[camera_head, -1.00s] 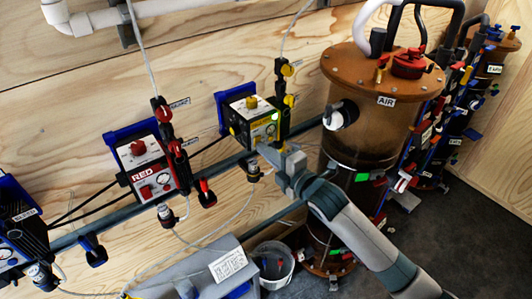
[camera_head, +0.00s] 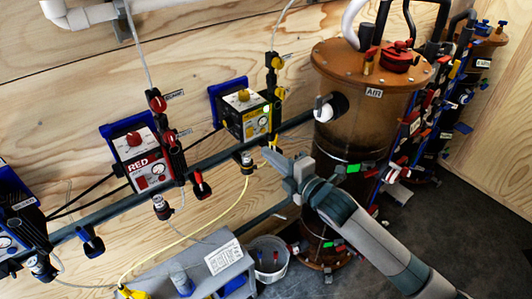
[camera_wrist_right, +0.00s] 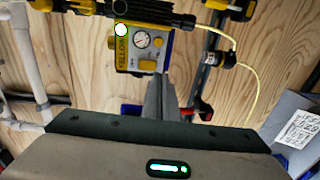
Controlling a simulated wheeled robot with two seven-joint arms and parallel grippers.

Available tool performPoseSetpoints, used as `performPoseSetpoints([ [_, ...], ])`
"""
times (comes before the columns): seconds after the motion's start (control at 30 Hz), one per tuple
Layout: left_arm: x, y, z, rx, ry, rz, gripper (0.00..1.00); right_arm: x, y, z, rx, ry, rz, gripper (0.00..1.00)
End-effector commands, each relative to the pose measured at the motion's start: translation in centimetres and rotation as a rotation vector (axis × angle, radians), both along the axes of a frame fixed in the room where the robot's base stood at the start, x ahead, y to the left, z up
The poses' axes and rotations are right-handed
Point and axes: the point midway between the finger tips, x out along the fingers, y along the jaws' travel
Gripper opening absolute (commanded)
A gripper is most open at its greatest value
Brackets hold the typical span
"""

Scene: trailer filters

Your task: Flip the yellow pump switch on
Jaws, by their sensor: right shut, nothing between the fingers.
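The yellow pump box (camera_head: 247,114) is mounted on the plywood wall, with a yellow knob (camera_head: 243,95) on top. In the right wrist view the pump (camera_wrist_right: 143,50) shows its YELLOW label, a round gauge and a bright lit spot (camera_wrist_right: 121,30). I cannot clearly make out the switch or its position. My right gripper (camera_head: 269,153) is shut and empty, below and slightly right of the pump, apart from it in the head view. Its fingers (camera_wrist_right: 160,97) point toward the pump's lower edge in the wrist view. My left gripper is not in view.
A red pump (camera_head: 144,160) and a blue-framed unit (camera_head: 20,220) hang to the left. A brown AIR tank (camera_head: 350,130) stands close on the right. A white bucket (camera_head: 268,265) and grey bench (camera_head: 190,270) are below. A yellow tube (camera_head: 215,227) runs down from the pump.

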Motion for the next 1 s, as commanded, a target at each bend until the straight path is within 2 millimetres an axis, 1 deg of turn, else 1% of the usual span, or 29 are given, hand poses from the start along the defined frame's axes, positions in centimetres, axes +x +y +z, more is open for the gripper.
performPoseSetpoints([
  [0.03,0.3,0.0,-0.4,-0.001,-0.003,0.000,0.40,-0.5,-0.4,-0.4,-0.001,0.000,0.000,0.00],
  [0.23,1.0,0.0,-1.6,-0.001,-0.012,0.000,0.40,-2.9,-2.2,-0.8,-0.002,0.000,0.000,0.00],
  [0.4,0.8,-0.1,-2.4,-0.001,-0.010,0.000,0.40,-4.9,-3.7,-1.1,-0.003,0.000,-0.001,0.00],
  [0.5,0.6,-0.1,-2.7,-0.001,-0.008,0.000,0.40,-5.7,-4.2,-1.1,-0.003,0.000,-0.001,0.00],
  [0.7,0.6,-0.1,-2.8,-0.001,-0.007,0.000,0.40,-6.3,-4.6,-1.0,-0.001,0.000,-0.001,0.00],
  [1.0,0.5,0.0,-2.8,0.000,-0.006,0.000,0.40,-6.3,-4.6,-1.0,-0.001,0.000,-0.001,0.00],
])
